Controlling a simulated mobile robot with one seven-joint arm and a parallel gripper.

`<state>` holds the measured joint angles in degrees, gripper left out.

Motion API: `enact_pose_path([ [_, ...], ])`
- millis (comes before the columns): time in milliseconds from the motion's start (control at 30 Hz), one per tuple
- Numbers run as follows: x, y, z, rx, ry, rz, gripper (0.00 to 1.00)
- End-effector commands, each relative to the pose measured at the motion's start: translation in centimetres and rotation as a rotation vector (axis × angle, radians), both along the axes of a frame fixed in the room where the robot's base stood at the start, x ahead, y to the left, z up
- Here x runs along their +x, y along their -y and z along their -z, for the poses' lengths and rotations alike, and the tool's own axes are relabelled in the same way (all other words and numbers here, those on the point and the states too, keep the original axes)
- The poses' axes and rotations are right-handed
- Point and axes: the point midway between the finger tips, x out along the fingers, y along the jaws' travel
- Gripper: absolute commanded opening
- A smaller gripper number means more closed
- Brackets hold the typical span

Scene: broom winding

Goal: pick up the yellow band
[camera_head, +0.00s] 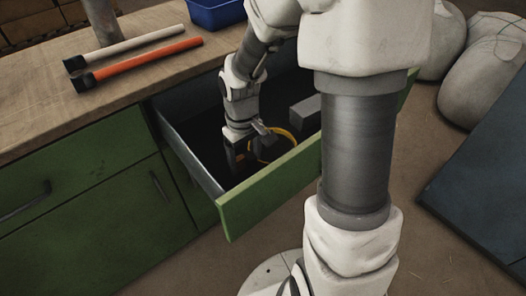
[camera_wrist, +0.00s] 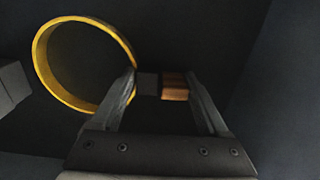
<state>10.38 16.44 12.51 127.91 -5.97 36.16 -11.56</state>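The yellow band (camera_head: 290,134) is a ring in the open drawer (camera_head: 262,200). In the wrist view the band (camera_wrist: 38,60) is to the left of my gripper (camera_wrist: 160,80), and its right edge meets the left fingertip in the picture. I cannot tell if they touch. My gripper (camera_head: 249,147) points down into the drawer, its fingers apart. The band is not seen between the fingers. A small grey and orange piece (camera_wrist: 174,87) shows in the gap between the fingertips, seemingly beyond them. My arm hides part of the drawer.
A grey block (camera_head: 305,110) lies in the drawer, to the right of the band. Drawer walls surround my gripper. On the wooden worktop (camera_head: 50,118) lie an orange-handled tool (camera_head: 150,60), a pale-handled tool (camera_head: 135,44) and a blue bin (camera_head: 216,14).

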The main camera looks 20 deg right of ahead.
Motion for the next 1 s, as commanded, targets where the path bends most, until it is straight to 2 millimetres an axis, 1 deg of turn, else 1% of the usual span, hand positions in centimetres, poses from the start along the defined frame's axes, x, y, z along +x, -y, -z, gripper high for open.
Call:
enact_pose_path([
  [33, 0.0, 0.0, 0.0, 0.000, 0.000, 0.000, 0.64],
  [300, 0.0, 0.0, 0.0, 0.000, 0.000, 0.000, 0.16],
  [600, 0.0, 0.0, 0.0, 0.000, 0.000, 0.000, 0.16],
  [700, 0.0, 0.0, -0.5, 0.000, 0.000, 0.000, 0.15],
  [767, 0.0, 0.0, -1.2, -0.001, 0.001, 0.001, 0.15],
  [1000, 0.1, 0.0, -6.2, -0.001, 0.004, 0.000, 0.15],
])
